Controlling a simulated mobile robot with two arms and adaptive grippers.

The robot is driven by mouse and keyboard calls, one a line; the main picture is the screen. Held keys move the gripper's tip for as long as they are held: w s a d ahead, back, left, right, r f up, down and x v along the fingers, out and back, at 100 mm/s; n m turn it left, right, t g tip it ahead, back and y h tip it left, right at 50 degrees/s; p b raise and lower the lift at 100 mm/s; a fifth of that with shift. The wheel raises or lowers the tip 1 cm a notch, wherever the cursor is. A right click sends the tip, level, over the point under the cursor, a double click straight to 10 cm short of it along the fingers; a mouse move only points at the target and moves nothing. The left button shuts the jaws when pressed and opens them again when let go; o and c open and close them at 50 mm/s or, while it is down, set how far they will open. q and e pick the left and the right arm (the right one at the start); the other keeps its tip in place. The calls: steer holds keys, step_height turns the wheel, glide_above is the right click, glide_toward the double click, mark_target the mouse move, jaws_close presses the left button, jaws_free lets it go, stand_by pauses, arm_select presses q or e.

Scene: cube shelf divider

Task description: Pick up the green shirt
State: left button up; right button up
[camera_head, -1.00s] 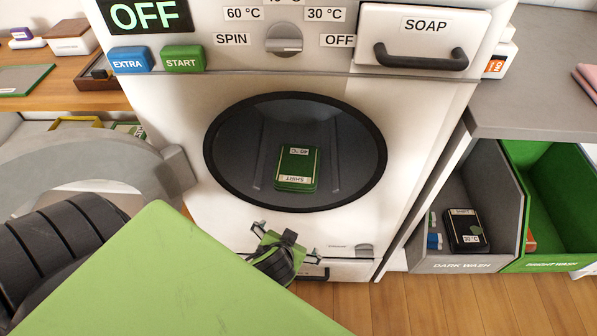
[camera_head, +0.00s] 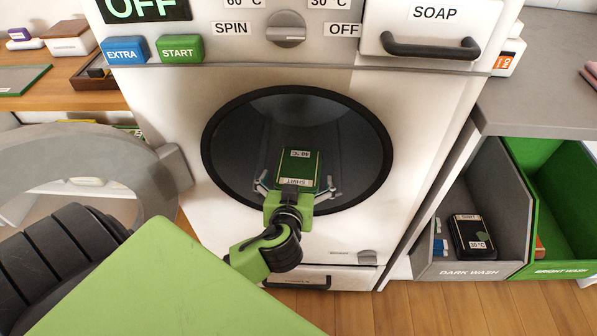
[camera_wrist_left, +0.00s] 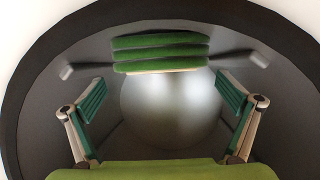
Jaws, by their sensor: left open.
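The green shirt (camera_head: 297,168) is a folded block with "SHIRT" and "40 °C" labels. It lies inside the drum of the white washing machine (camera_head: 300,235), behind the round dark opening (camera_head: 386,150). My left gripper (camera_head: 297,187) is open at the lower edge of the opening, just in front of the shirt, with its fingers spread to both sides. In the left wrist view the shirt (camera_wrist_left: 160,52) shows its layered edge ahead, beyond the open fingertips (camera_wrist_left: 165,90), with a gap between. My right gripper is not in view.
A grey dark wash bin (camera_head: 430,245) holding a dark shirt (camera_head: 473,236) and a green bright wash bin (camera_head: 560,200) stand at the right. The soap drawer (camera_head: 428,30) is above the opening.

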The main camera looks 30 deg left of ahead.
mark_target(298, 168)
arm_select(q)
steer(key=x, duration=0.6)
steer(key=shift+w+a+f+b, duration=0.2)
steer(key=shift+a+b, duration=0.1)
steer(key=shift+b, duration=0.1)
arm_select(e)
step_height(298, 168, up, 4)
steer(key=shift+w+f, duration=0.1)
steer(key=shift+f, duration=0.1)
arm_select(q)
steer(key=shift+r, duration=0.1)
steer(key=c, duration=1.2)
